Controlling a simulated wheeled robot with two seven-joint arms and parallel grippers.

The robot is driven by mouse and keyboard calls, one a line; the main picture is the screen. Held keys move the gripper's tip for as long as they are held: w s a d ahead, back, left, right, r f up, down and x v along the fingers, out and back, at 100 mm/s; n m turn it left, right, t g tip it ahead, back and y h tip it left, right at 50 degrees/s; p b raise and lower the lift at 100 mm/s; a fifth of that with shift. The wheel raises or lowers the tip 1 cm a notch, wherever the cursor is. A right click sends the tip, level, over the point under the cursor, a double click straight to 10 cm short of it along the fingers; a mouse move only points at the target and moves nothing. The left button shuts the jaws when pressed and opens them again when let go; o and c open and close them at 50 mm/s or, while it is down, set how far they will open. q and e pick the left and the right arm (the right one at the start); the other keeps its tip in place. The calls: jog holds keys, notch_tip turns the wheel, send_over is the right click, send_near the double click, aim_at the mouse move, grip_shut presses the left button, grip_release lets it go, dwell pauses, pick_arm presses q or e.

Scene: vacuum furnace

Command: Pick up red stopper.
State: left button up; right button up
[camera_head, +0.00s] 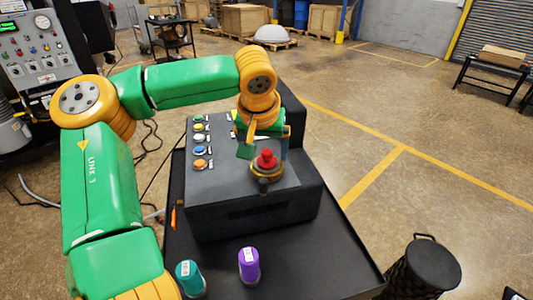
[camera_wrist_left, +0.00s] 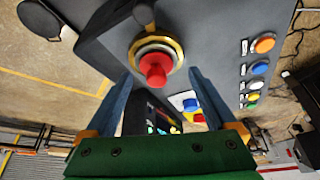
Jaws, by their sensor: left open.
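The red stopper (camera_head: 266,158) sits upright in a brass-coloured ring (camera_head: 266,173) on the sloped top of a dark grey control box (camera_head: 245,205). My left gripper (camera_head: 265,147) reaches over the box from the left, with its fingers just above and behind the stopper. In the left wrist view the red stopper (camera_wrist_left: 154,69) lies between the tips of my open left gripper (camera_wrist_left: 159,75). The fingers look apart from it, one on each side. The gripper is empty. My right gripper is not in view.
Coloured buttons (camera_head: 200,141) line the left of the box. A black woven bin (camera_head: 426,266) stands at the right. The floor to the right is mostly clear.

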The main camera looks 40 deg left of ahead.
aim_at(267, 151)
pick_arm(q)
jog(key=shift+w+a+f, duration=0.2)
jog(key=shift+w+f, duration=0.05)
jog(key=shift+f, duration=0.3)
jog(key=shift+w+f, duration=0.25)
jog(key=shift+w, duration=0.2)
jog(key=shift+s+r, duration=0.1)
jog(key=shift+s, duration=0.1)
jog(key=c, duration=1.2)
grip_shut()
jog(key=shift+w, duration=0.15)
notch_tip(267, 151, up, 18)
